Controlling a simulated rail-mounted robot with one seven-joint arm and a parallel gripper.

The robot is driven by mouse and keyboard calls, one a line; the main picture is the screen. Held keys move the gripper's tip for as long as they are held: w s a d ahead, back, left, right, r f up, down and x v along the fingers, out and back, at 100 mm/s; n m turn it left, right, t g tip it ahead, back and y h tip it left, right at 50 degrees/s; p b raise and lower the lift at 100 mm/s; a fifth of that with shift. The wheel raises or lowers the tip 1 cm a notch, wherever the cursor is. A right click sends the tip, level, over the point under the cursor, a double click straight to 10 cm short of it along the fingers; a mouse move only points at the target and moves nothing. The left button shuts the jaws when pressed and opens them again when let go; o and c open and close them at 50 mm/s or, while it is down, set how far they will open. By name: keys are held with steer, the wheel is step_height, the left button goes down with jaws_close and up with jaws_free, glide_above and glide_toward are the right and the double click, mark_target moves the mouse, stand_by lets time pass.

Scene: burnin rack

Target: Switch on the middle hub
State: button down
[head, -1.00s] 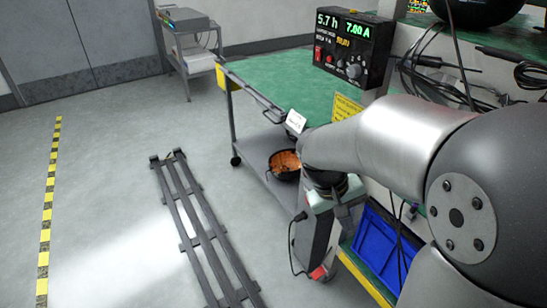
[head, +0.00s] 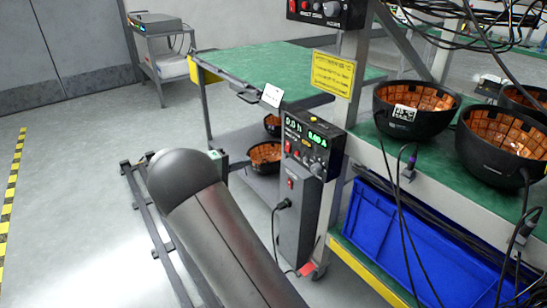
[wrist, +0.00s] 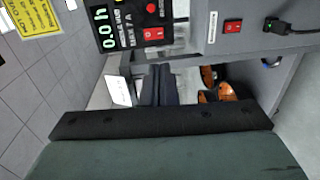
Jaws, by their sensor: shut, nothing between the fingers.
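A black meter unit (head: 308,145) reading 0.0 h and 0.00 A hangs on the rack post at middle-shelf height; it also shows in the wrist view (wrist: 130,25). Joined below it is a grey power box (head: 292,232) with a red rocker switch (head: 290,184) and a plugged-in black cord. In the wrist view, the box's red switch (wrist: 232,27) is at the upper right, beside a black plug (wrist: 278,27). I cannot confirm by label that this is the middle hub. My gripper (wrist: 160,72) is shut and empty, apart from the switch. In the head view my arm mostly hides it.
Another black meter unit (head: 325,12) is cut off above. Wired dark bowls (head: 415,97) stand on the rack's green shelf. A blue crate (head: 415,235) sits below. A green-topped cart (head: 250,66) is behind. Floor rails lie left, partly behind my arm.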

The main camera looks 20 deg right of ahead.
mark_target(287, 150)
steer(key=b+x, duration=0.3)
steer(key=x, duration=1.1)
steer(key=shift+s, duration=0.1)
steer(key=shift+d+f+h+b, duration=0.15)
steer(key=shift+d+h+b, duration=0.25)
steer(key=shift+b, duration=0.5)
steer(key=f+p+v, duration=0.1)
steer(key=f+v, duration=0.1)
steer(key=v, duration=1.2)
steer(key=shift+a+f, duration=0.2)
steer(key=shift+f, duration=0.1)
